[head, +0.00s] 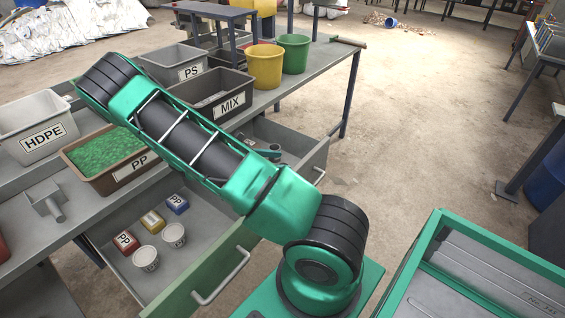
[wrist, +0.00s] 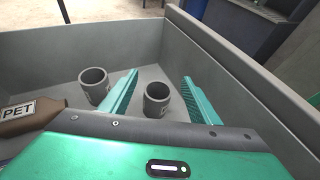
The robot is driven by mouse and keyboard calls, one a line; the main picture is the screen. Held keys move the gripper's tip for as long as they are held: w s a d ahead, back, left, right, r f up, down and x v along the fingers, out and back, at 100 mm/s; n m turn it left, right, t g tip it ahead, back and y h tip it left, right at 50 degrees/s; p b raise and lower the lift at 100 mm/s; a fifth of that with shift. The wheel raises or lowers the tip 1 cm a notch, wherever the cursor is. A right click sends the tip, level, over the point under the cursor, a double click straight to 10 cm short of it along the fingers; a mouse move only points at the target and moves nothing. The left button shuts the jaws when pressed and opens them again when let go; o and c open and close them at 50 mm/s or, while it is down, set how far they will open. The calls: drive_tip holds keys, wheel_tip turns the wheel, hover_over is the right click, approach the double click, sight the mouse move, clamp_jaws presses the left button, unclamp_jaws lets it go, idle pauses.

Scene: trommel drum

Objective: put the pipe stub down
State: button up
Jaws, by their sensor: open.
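In the wrist view my gripper (wrist: 161,76) is open, with its two teal fingers spread. A grey pipe stub (wrist: 158,106) stands upright on the drawer floor (wrist: 150,75), seen between the fingers with a gap on each side. A second grey pipe stub (wrist: 94,92) stands upright to the left, outside the left finger.
A brown item labelled PET (wrist: 30,115) lies at the left in the wrist view. High drawer walls (wrist: 225,60) enclose the space. The near drawer (head: 215,265) holds several small blocks and two white cups (head: 146,258). Bins, including the MIX bin (head: 215,95), stand on the bench above.

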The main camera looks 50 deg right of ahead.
drive_tip(key=v, duration=1)
drive_tip(key=s+a+r+m+t+y, duration=0.2)
drive_tip(key=s+a+r+m+y, duration=0.1)
drive_tip(key=s+r+m, duration=0.3)
drive_tip(key=s+a+r+m+t+y, duration=0.1)
drive_tip(key=s+a+r+m+y, duration=0.2)
drive_tip(key=s, duration=0.8)
drive_tip(key=s+a+r+m+t+y, duration=0.2)
drive_tip(key=s+a+r+m+y, duration=0.1)
drive_tip(key=s+r+m+y, duration=0.3)
wheel_tip(320, 180, up, 5)
drive_tip(key=s+m, duration=0.2)
drive_tip(key=m, duration=0.2)
drive_tip(key=shift+s+a+r+t, duration=0.15)
drive_tip(key=shift+a+r+t, duration=0.05)
drive_tip(key=shift+t, duration=0.1)
drive_tip(key=shift+w+f, duration=0.25)
drive_tip(key=shift+w, duration=0.3)
